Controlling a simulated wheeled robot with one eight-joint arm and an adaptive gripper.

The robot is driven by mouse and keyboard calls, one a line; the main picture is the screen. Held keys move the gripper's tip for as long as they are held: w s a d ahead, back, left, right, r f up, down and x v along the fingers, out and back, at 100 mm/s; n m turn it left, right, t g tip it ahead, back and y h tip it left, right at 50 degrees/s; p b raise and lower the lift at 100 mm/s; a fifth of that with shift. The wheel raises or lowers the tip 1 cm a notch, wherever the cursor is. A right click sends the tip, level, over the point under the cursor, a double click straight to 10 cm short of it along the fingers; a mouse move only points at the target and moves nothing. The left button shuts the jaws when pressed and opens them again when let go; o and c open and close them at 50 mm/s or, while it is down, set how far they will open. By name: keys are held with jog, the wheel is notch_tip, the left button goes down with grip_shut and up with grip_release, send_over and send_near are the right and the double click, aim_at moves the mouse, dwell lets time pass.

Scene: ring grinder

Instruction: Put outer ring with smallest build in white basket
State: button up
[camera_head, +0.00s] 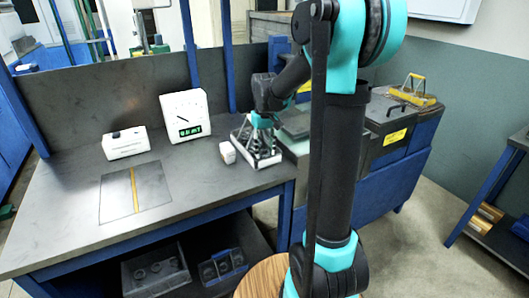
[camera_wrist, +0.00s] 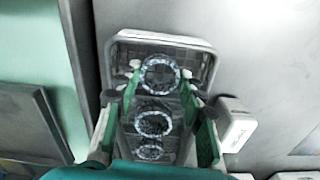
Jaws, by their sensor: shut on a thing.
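A pale basket (camera_wrist: 165,38) with a rounded rim lies under my gripper in the wrist view; in the head view it (camera_head: 268,161) stands near the right end of the grey table. Three metal rings lie in a row inside its outline: a far ring (camera_wrist: 160,91), a middle ring (camera_wrist: 152,135) and a near ring (camera_wrist: 149,158). My gripper (camera_wrist: 160,75) has its fingertips on either side of the far ring and is shut on it. In the head view my gripper (camera_head: 264,118) points down over the basket. Ring sizes are hard to compare.
A small white box (camera_head: 227,152) stands just left of the basket. A white gauge with a green display (camera_head: 187,115) and a white low box (camera_head: 125,143) stand further left. A dark mat with a yellow stripe (camera_head: 135,192) lies on clear table. Grey machinery (camera_head: 295,122) borders the right.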

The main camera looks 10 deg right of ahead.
jog(key=shift+f, duration=0.55)
jog(key=o, duration=1.3)
jog(key=shift+f, duration=0.1)
notch_tip(320, 180, up, 12)
jog(key=s+d+f+t, duration=0.1)
jog(key=s+f, duration=0.5)
jog(key=s, duration=0.1)
jog(key=s+d+f+m+t, duration=0.1)
jog(key=s+f, duration=0.6)
jog(key=s+d+f+m+t, duration=0.1)
jog(key=s+d+f+t, duration=0.1)
jog(key=s+f, duration=0.4)
jog(key=shift+s+f, duration=0.15)
jog(key=shift+s, duration=0.9)
